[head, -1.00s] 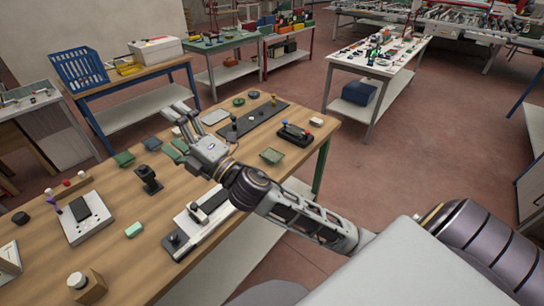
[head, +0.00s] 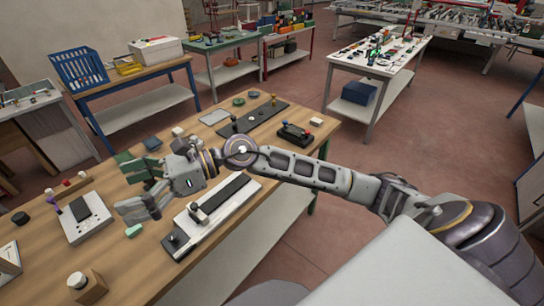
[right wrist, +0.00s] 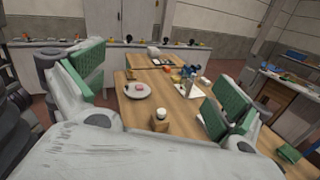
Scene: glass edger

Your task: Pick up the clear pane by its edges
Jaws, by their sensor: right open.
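I cannot pick out the clear pane with certainty. A thin pale flat sheet (head: 214,117) lies near the far edge of the wooden bench (head: 60,245) in the head view and may be it. My right gripper (head: 133,187) is over the middle of the bench, its fingers spread wide and pointing left. Its two green-padded fingers also frame the right wrist view (right wrist: 155,88), with nothing held between them. The gripper hides part of the bench beneath it. My left gripper is not in view.
A white device with a black strip (head: 215,208) lies beside my right gripper. A dark plate with posts (head: 253,117) lies at the back.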

